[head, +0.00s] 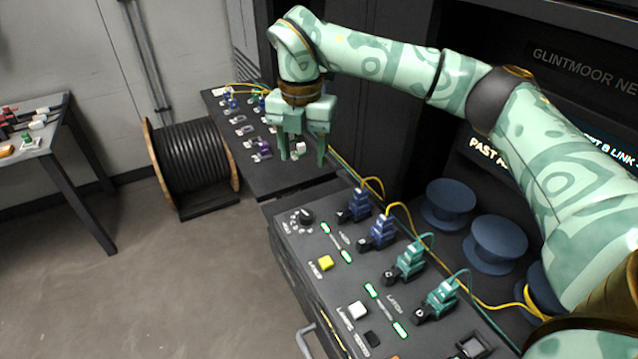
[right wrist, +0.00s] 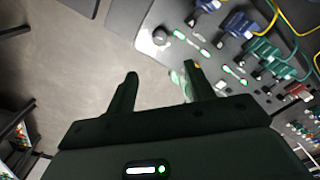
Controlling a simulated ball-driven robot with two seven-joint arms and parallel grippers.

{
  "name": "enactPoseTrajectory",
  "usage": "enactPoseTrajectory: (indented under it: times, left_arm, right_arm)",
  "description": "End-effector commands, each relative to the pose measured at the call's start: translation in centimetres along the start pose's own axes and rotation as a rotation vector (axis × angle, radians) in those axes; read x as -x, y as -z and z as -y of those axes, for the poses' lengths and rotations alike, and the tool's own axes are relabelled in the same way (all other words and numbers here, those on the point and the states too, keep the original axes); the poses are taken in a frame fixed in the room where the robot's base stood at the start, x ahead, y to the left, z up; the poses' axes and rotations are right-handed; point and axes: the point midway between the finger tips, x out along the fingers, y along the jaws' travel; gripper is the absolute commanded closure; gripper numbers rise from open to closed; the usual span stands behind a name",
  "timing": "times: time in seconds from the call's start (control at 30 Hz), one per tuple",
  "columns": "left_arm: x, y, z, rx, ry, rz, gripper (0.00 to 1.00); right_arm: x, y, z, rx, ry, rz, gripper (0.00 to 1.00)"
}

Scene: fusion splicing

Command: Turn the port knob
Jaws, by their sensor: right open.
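The port knob (head: 306,217) is a round black knob at the far left corner of the grey panel (head: 290,270), with printed marks around it. It also shows in the right wrist view (right wrist: 159,36), beyond my fingertips and apart from them. My right gripper (head: 302,156) points down over the dark bench behind the panel, beyond the knob in the head view. Its two green fingers are spread, and in the right wrist view (right wrist: 160,74) nothing is held between them. My left gripper is in neither view.
Blue connectors (head: 377,232) and green connectors (head: 405,262) with cables stand right of the knob. A yellow button (head: 325,263) and lit green indicators lie nearby. Blue spools (head: 497,243) stand behind. The dark bench (head: 285,178) holds small connectors. A cable reel (head: 193,165) stands on the floor.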

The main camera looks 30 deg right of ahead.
Motion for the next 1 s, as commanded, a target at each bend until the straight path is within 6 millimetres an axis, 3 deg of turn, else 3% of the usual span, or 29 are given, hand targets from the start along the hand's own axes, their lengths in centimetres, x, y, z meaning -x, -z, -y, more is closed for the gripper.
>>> enactPoseTrajectory:
  times: [0.17,0.4,0.7,1.0]
  left_arm:
    - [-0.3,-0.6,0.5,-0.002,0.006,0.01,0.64]
    - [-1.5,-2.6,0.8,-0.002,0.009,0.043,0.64]
    - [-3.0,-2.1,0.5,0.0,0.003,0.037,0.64]
    - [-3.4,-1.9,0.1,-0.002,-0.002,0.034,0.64]
  right_arm:
    - [-1.4,0.0,0.0,0.001,0.002,-0.001,0.47]
    - [-7.1,0.1,0.0,0.001,0.005,-0.005,0.47]
    - [-13.9,0.1,0.0,0.002,0.003,-0.004,0.47]
    - [-16.3,0.1,0.0,0.001,0.0,-0.001,0.47]
